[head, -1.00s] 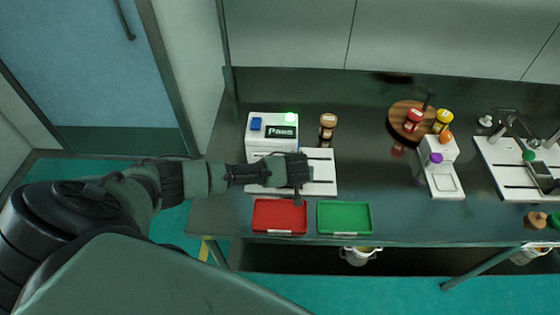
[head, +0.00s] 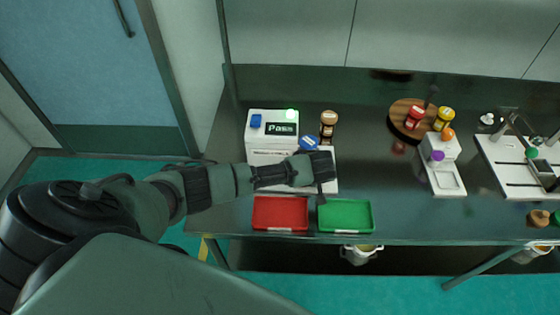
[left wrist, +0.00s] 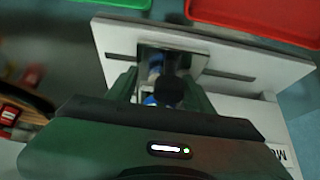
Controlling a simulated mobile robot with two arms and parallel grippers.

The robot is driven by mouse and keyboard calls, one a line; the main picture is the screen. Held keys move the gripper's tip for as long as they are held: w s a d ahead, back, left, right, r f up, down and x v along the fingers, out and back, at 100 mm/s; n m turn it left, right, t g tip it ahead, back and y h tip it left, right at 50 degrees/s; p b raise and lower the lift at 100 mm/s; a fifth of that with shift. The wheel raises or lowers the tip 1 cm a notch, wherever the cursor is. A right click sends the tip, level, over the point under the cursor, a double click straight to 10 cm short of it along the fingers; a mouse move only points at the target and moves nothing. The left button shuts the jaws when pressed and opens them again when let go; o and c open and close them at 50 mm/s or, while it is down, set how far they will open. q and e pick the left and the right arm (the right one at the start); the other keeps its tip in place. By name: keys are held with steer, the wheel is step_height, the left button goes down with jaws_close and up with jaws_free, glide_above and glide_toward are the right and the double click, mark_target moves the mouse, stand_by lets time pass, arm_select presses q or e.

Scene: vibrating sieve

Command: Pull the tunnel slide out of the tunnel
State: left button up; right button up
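The white tunnel machine (head: 272,145) stands at the counter's left, with a lit "Pass" display, a green light and a blue button. A white slotted base plate (head: 329,187) extends from it to the right. A blue-capped container (head: 309,142) shows just behind my left gripper (head: 322,172), right of the machine. In the left wrist view my left gripper (left wrist: 163,75) points at a shiny metal piece of the tunnel slide (left wrist: 188,62) over the plate. Its fingers appear closed around the slide, though their contact is partly hidden. The tunnel mouth is mostly hidden by my arm. My right gripper is out of view.
A red tray (head: 280,226) and a green tray (head: 346,230) lie along the front edge. A brown jar (head: 328,122) stands behind the plate. A round wooden rack (head: 400,110) and a white device (head: 446,177) stand further right. The counter between is clear.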

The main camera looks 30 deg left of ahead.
arm_select(q)
steer(key=shift+w+d+b, duration=0.3)
steer(key=shift+w+d, duration=0.2)
steer(key=shift+d, duration=0.35)
steer(key=shift+w+d+b, duration=0.3)
steer(key=shift+w+d, duration=0.2)
steer(key=shift+d, duration=0.35)
steer(key=shift+a, duration=0.1)
steer(key=o, duration=1.1)
steer(key=p+v, duration=0.5)
steer(key=p, duration=0.1)
steer(key=shift+r, duration=0.1)
steer(key=p+v, duration=0.4)
steer(key=shift+p, duration=0.4)
